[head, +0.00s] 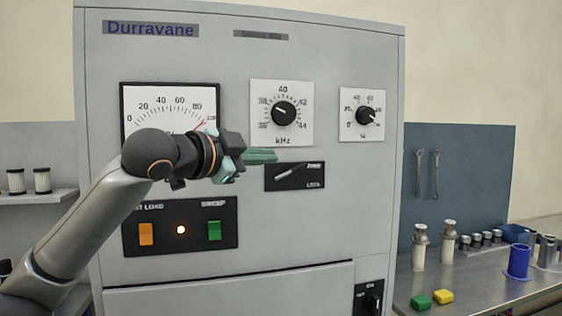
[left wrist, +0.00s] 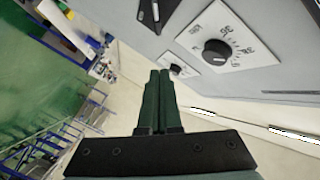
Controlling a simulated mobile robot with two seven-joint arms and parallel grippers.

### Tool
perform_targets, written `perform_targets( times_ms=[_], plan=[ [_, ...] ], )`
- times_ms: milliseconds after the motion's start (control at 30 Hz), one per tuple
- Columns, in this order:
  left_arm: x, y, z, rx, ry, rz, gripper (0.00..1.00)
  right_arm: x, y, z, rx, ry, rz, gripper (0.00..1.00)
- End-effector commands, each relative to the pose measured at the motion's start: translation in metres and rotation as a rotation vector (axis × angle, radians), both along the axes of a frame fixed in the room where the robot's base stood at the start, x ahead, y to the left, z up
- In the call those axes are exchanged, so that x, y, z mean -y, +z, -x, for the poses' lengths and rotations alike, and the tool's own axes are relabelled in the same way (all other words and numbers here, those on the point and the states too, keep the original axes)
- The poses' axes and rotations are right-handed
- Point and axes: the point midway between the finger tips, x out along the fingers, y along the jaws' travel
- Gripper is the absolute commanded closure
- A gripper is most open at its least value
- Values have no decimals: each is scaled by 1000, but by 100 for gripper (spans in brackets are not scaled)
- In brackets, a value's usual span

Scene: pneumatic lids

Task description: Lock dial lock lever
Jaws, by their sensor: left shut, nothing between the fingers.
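The dial lock lever (head: 290,174) is a light slanted lever on a black plate labelled LOCK at its lower right, on the front of the grey Durravane cabinet. It slants up to the right. The kHz dial (head: 284,113) is a black knob on a white scale just above it; it also shows in the left wrist view (left wrist: 215,52). My left gripper (head: 274,156) is shut and empty, its green fingers pointing right at the top left of the lever plate. I cannot tell whether it touches. The lever plate (left wrist: 149,14) shows partly at the top of the left wrist view. My right gripper is not in view.
A second dial (head: 365,115) is to the right. A meter (head: 160,103) is partly hidden behind my left arm. Orange (head: 146,234) and green (head: 214,230) switches sit below. A bench (head: 470,283) with bottles and blocks stands at the right.

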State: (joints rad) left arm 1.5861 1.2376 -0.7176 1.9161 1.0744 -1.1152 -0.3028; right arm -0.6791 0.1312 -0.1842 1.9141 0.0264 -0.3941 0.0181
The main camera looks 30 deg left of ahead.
Motion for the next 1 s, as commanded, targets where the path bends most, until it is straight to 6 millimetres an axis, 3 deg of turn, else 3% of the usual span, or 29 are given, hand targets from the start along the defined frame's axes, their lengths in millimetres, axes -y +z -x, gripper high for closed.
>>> perform_targets(
  times_ms=[500,700,1000],
  plan=[
    [4,-10,-99,-5,3,0,100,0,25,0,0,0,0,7],
    [-9,-24,-116,-3,2,0,100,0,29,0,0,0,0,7],
    [-13,-29,-121,-1,0,0,100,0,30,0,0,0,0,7]
  ],
)
